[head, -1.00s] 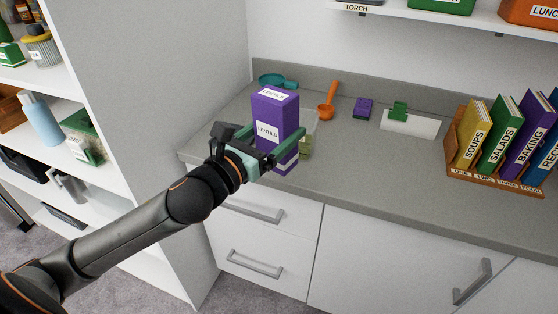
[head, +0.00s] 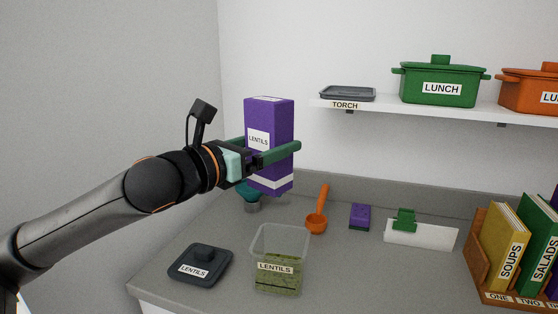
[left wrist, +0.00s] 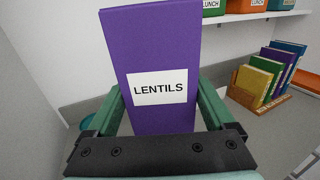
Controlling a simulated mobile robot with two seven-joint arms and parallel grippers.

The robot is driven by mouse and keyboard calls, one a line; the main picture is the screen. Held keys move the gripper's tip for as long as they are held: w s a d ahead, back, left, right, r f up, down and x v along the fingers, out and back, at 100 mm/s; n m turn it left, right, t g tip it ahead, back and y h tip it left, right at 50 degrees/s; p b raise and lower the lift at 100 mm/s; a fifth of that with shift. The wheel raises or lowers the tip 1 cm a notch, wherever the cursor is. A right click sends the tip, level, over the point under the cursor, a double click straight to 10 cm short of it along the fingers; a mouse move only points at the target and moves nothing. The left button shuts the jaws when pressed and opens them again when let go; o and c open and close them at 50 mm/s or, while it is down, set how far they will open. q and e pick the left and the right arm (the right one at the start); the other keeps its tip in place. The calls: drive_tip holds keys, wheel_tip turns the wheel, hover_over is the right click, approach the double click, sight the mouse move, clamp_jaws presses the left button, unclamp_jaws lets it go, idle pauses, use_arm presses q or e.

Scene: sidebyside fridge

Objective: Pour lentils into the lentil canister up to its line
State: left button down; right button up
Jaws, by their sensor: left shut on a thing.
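My left gripper (head: 270,152) is shut on the purple lentils box (head: 268,120) and holds it upright in the air above the counter. In the left wrist view the box (left wrist: 160,55) stands between the two green fingers, its LENTILS label facing the camera. The clear lentil canister (head: 280,245) stands open on the counter, below the box and nearer to me. Green lentils fill its lower part, and a dark line shows near its label. Its dark lid (head: 200,264), labelled LENTILS, lies on the counter to its left. My right gripper is not in view.
Behind the canister are a teal item (head: 250,192), partly hidden by the box, an orange scoop (head: 317,215), a purple sponge (head: 359,216) and a white card with a green clip (head: 420,233). A book rack (head: 478,255) stands right. A shelf (head: 385,108) with pots hangs above.

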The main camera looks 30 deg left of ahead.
use_arm(q)
drive_tip(key=shift+r+p, duration=0.2)
drive_tip(key=shift+p, duration=0.25)
drive_tip(key=shift+g, duration=0.8)
drive_tip(key=shift+s+a+f, duration=0.1)
drive_tip(key=shift+s+f, duration=0.1)
drive_tip(key=shift+f, duration=0.55)
drive_tip(key=shift+s+d+f, duration=0.1)
drive_tip(key=shift+s+f, duration=0.05)
drive_tip(key=shift+f, duration=0.55)
drive_tip(key=shift+s+a+f, duration=0.1)
drive_tip(key=shift+s+f, duration=0.1)
drive_tip(key=shift+f, duration=0.55)
drive_tip(key=shift+s+y, duration=0.1)
drive_tip(key=shift+y, duration=0.2)
